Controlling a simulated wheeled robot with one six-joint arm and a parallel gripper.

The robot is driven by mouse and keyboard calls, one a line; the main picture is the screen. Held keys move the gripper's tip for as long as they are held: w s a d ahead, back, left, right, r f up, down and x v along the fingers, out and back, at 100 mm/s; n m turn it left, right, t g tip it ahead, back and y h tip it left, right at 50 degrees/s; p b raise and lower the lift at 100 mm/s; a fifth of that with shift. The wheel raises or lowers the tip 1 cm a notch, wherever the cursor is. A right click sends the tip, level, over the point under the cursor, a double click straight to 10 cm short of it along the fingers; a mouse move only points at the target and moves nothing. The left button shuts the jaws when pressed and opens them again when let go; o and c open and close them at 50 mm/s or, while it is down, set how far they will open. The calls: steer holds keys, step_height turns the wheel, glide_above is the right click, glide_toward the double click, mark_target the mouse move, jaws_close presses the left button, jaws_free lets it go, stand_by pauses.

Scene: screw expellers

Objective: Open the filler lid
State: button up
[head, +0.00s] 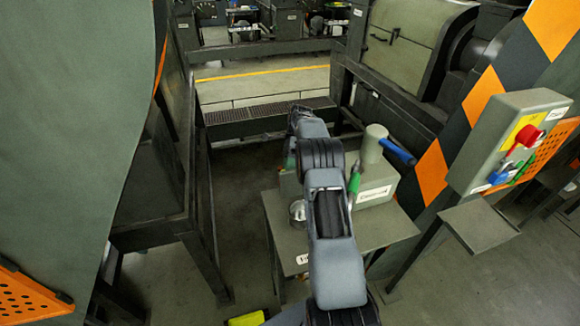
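A grey-green box (376,191) with a white label stands on a small metal table (385,232). An upright grey-green cylinder (373,144) rises from it, with a blue handle (398,152) sticking out to the right. A green handle (354,181) shows close beside my arm. I cannot tell which part is the filler lid. My arm reaches forward from the bottom centre and hides the left part of the box. My gripper is hidden behind the arm's far links, so its fingers do not show.
A small metal cup (297,212) stands on the table left of my arm. A control box (510,140) with red, blue and green controls is at right, above a grey shelf (478,226). Dark machine frames stand left and behind. Floor between the left frame and table is clear.

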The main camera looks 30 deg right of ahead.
steer(key=shift+d+r, duration=0.15)
steer(key=shift+r, duration=0.1)
